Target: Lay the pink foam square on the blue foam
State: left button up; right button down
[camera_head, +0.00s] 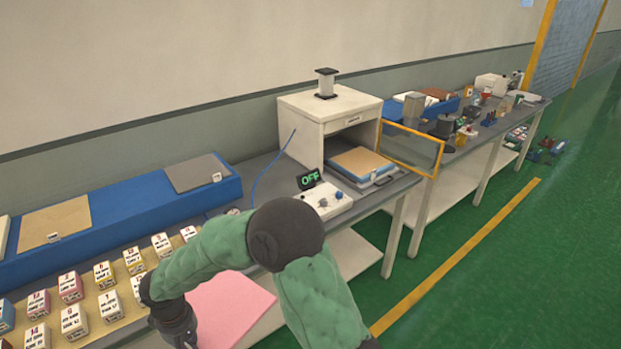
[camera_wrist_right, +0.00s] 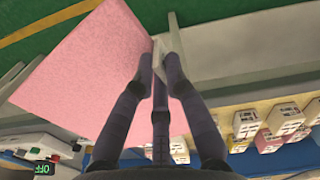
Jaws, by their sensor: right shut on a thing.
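The pink foam square (camera_head: 232,308) is held low in front of the bench's front edge. In the right wrist view the pink foam square (camera_wrist_right: 92,72) fills the upper left, tilted. My right gripper (camera_head: 183,338) is shut at its edge; in the wrist view its fingertips (camera_wrist_right: 167,57) meet around a small white tab (camera_wrist_right: 174,28) there. A tan pad (camera_head: 360,160) with a thin blue layer (camera_head: 372,175) at its edge lies in front of the white box's opening. I cannot tell whether that layer is the blue foam. My left gripper is out of view.
A long blue block (camera_head: 125,212) carries tan and grey squares along the wall. Several small labelled boxes (camera_head: 104,275) stand before it. The white box (camera_head: 318,115) has its yellow-framed door (camera_head: 411,149) open. A control panel (camera_head: 328,201) with an OFF display stands before it.

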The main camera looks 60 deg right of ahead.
aim_at(362, 161)
jog(key=k+l, duration=0.1)
jog(key=l, duration=0.35)
jog(key=k+l, duration=0.1)
jog(key=l, duration=0.35)
jog(key=k+l, duration=0.15)
jog(key=l, duration=0.3)
jog(key=k+l, duration=0.1)
jog(key=l, duration=0.3)
jog(key=k+l, duration=0.1)
jog(key=l, duration=0.35)
jog(key=z, duration=0.05)
